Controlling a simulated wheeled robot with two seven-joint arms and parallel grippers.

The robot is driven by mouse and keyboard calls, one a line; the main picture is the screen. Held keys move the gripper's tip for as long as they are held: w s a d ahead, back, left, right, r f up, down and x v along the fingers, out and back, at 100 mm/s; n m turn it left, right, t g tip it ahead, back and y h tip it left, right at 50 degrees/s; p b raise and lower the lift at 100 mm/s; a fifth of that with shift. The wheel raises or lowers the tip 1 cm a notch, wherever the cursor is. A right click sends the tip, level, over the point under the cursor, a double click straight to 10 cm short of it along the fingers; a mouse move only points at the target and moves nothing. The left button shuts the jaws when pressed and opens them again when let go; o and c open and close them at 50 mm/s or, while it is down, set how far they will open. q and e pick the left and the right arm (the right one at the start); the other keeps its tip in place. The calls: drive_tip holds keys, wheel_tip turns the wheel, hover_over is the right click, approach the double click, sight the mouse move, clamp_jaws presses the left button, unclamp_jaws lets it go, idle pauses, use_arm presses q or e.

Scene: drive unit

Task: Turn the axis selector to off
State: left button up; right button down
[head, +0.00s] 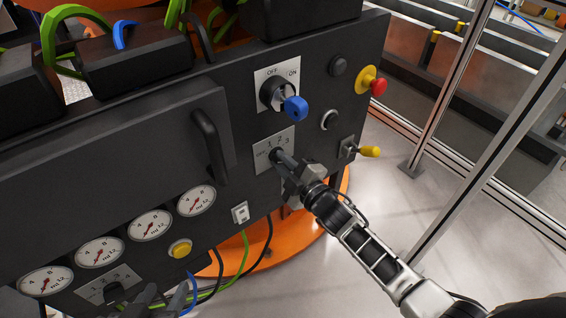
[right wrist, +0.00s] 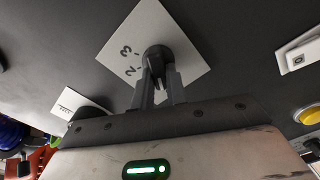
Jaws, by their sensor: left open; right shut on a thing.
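The axis selector is a black knob (head: 276,154) on a light plate (head: 260,161) marked OFF, 1, 2, 3 on the dark panel. My right gripper (head: 286,164) is shut on this knob. In the right wrist view the fingers (right wrist: 160,85) close on the knob (right wrist: 157,56), and the 2 and 3 show on the plate (right wrist: 126,52). The knob's pointer is hidden, so I cannot tell its setting. My left gripper (head: 167,298) is open at the bottom edge of the head view, partly cut off, close to the panel's lower part.
Above the selector is an OFF/ON key switch with a blue key (head: 295,108). A red emergency button (head: 377,87) and a yellow-tipped lever (head: 368,151) are to the right. Another numbered selector (head: 113,291), several gauges (head: 150,225) and a yellow button (head: 180,249) sit lower left.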

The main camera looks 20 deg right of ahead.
idle(0.4)
use_arm(q)
drive_tip(key=shift+s, duration=0.1)
use_arm(e)
drive_tip(key=c, duration=1.4)
unclamp_jaws()
drive_tip(key=shift+s, duration=0.1)
use_arm(q)
drive_tip(key=shift+r+p, duration=0.15)
drive_tip(key=shift+p, duration=0.4)
use_arm(e)
drive_tip(key=v, duration=1.5)
drive_tip(key=shift+s, duration=0.4)
drive_tip(key=shift+d, duration=0.1)
